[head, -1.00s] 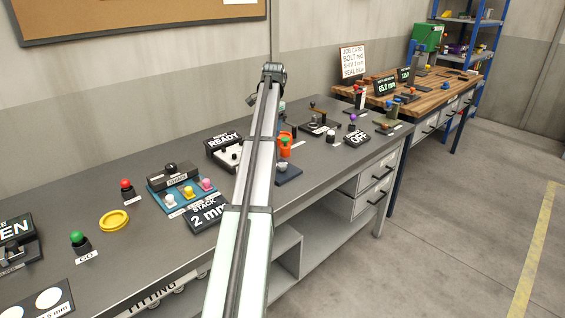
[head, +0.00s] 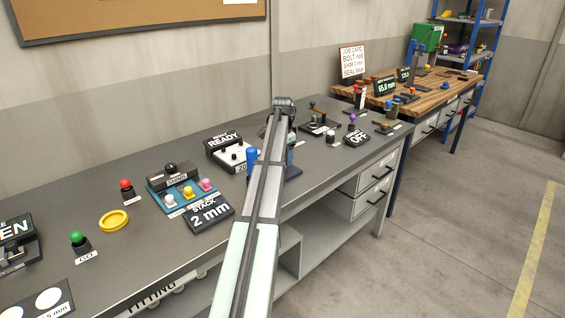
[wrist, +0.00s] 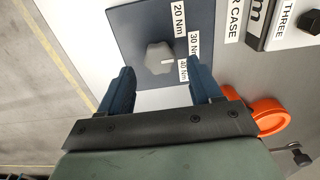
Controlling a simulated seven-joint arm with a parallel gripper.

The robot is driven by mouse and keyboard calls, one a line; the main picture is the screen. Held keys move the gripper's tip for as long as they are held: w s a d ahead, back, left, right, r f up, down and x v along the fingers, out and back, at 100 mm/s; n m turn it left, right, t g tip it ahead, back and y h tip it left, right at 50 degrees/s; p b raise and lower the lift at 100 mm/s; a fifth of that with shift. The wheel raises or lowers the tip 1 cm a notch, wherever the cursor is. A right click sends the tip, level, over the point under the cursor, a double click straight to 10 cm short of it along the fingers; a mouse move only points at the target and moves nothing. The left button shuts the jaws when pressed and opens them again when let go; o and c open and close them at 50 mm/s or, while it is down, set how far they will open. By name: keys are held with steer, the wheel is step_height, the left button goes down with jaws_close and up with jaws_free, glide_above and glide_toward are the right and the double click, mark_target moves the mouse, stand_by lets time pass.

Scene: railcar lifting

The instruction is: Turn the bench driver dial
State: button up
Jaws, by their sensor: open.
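The driver dial is a grey lobed knob (wrist: 158,57) on a dark blue plate (wrist: 130,30) in the wrist view. Labels 20 Nm, 30 Nm and 40 Nm run down its right side. A small white mark on the knob lies on its right side, toward the lower labels; I cannot tell exactly which one it points at. My gripper (wrist: 160,80) is open and empty, its blue fingers on either side below the knob, apart from it. In the head view my arm hides the dial, and only an edge of its plate (head: 293,173) shows.
An orange ring-shaped part (wrist: 268,116) lies close beside my right finger.

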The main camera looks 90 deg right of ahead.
steer(key=shift+f, duration=1.2)
steer(key=c, duration=1)
steer(key=shift+c, duration=0.2)
steer(key=shift+n, duration=0.3)
steer(key=n, duration=0.4)
steer(key=shift+w, duration=0.1)
steer(key=n, duration=0.5)
steer(key=shift+w+n, duration=0.1)
steer(key=shift+n, duration=0.2)
